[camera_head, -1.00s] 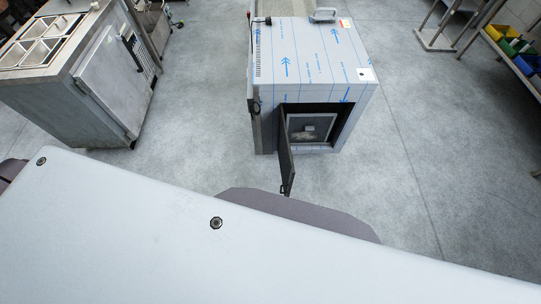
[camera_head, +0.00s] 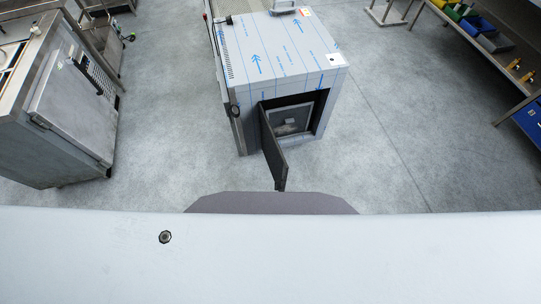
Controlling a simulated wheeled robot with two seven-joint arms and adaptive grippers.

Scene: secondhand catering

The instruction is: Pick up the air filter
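A square grey framed panel (camera_head: 290,120), possibly the air filter, sits inside the front opening of a steel cabinet (camera_head: 280,62) covered in blue-arrow film. It has a lighter frame and a small pale patch in its middle. The cabinet's dark door (camera_head: 273,148) stands open toward me on the left side of the opening and hides part of the inside. Neither of my grippers is in view.
A steel prep unit (camera_head: 68,98) stands at the left. A steel shelf (camera_head: 492,58) with coloured bins (camera_head: 479,27) is at the upper right, with a blue crate (camera_head: 530,122) below. Grey floor is clear around the cabinet. A broad white surface fills the foreground.

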